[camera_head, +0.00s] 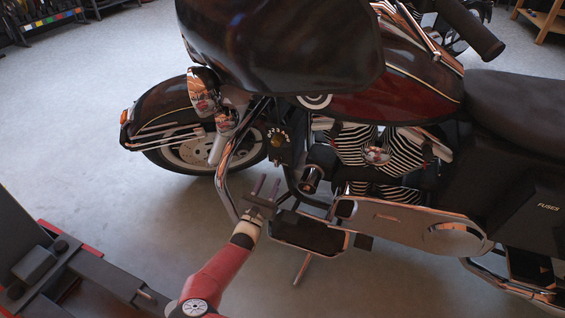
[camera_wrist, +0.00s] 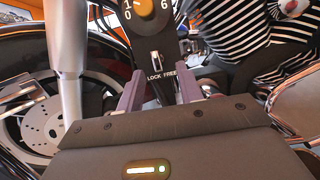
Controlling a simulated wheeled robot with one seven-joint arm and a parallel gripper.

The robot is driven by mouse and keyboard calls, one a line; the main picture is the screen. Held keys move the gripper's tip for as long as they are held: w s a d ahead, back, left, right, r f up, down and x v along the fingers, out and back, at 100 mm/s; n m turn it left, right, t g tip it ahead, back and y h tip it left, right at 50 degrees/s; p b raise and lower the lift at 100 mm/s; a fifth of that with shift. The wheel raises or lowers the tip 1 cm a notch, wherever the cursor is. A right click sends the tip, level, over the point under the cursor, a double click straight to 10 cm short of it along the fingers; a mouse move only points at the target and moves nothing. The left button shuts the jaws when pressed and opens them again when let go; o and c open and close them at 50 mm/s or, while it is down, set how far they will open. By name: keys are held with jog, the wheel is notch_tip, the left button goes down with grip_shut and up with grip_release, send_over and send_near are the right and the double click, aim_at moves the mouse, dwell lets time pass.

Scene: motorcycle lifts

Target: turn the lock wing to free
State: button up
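A dark control plate (camera_head: 280,154) hangs on the motorcycle's front frame, with a yellow knob and pale marks near its top. In the wrist view the yellow knob (camera_wrist: 145,8) is cut by the top edge. Below it the plate (camera_wrist: 158,43) carries the words LOCK and FREE. A small, narrow silvery piece (camera_wrist: 155,60), perhaps the lock wing, stands just above the lettering; its exact setting is unclear. My gripper (camera_head: 269,181) is open, below the plate in the head view. In the wrist view its two fingers (camera_wrist: 158,72) flank the lettering with an empty gap.
The footboard (camera_head: 310,235) lies right and below. Finned engine cylinders (camera_head: 355,145) are at right. Open floor (camera_head: 130,210) lies left.

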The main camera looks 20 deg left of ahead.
aim_at(275, 163)
jog(key=shift+n+y, duration=0.3)
jog(key=shift+y, duration=0.1)
jog(key=x, duration=0.7)
jog(key=shift+w+a+r, duration=0.1)
jog(key=shift+w+a, duration=0.1)
jog(key=shift+a, duration=0.05)
grip_shut()
